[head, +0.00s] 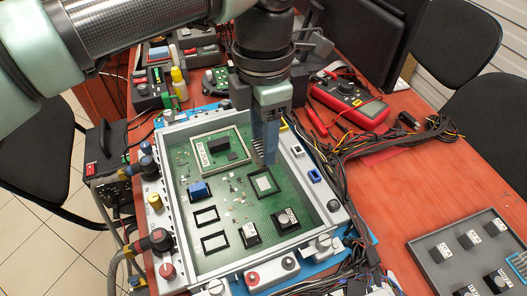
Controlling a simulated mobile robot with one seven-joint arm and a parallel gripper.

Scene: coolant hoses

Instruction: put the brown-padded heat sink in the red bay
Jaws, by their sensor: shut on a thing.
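My gripper (267,135) points down over the far right part of the framed green board (240,222). It is shut on a blue-grey finned piece, which looks like a heat sink (262,152). Its underside is hidden, so I cannot tell its pad colour. The piece seems to hang above the board, beyond a pale square (264,184) in a dark outline. I cannot make out which bay is red.
A blue block (199,190) and black labelled blocks (286,218) sit on the board. A grey tray (430,276) with several labelled blocks is at lower right. Cables (385,139) and a red multimeter (348,101) lie right of the frame. Hoses (116,262) run along the left.

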